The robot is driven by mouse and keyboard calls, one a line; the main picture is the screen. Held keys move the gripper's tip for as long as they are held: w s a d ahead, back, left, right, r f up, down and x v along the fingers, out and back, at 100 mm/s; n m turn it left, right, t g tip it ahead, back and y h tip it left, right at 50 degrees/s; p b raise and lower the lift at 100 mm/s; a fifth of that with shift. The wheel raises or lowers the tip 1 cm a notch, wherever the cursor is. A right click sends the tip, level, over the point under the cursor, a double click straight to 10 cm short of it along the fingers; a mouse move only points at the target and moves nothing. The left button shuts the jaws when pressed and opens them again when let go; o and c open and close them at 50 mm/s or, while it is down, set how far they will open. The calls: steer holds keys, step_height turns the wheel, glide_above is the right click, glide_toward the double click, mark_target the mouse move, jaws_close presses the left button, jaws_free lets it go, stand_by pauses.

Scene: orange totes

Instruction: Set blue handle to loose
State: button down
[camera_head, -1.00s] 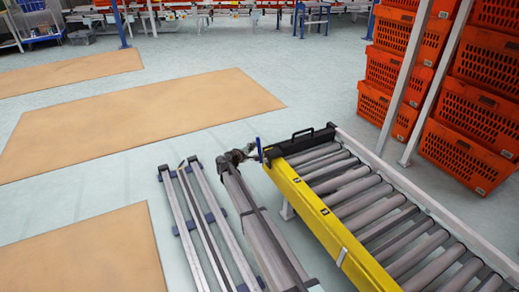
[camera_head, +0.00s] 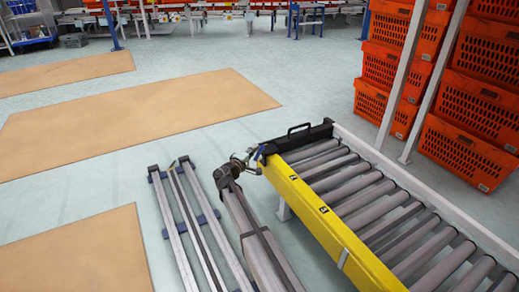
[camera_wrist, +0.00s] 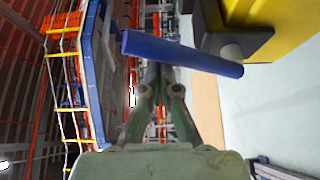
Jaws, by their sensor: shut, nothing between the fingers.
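The blue handle (camera_wrist: 185,54) is a smooth bar crossing the upper middle of the wrist view, tilted slightly down to the right. Its right part meets a light round pivot on a dark block beside the yellow rail. My gripper (camera_wrist: 157,72) is shut and empty. Its fingertips are at the handle's left half and partly hidden by it; I cannot tell whether they touch. My gripper (camera_head: 250,162) also shows beside the handle in the head view.
A black end block with a grab bar (camera_head: 298,136) caps the conveyor. Stacked orange totes (camera_head: 465,150) stand behind it on the right, with pale posts in front. Pale floor and tan mats (camera_head: 140,120) lie open to the left.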

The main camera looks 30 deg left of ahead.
steer(key=shift+s+d+f, duration=0.1)
steer(key=shift+d+f, duration=0.1)
steer(key=shift+d, duration=0.1)
stand_by(0.4)
steer(key=a+r, duration=0.2)
steer(key=a, duration=0.1)
steer(key=s+f+p, duration=0.2)
steer(key=s+p, duration=0.2)
steer(key=s, duration=0.5)
steer(key=shift+a+f, duration=0.2)
steer(key=shift+a, duration=0.1)
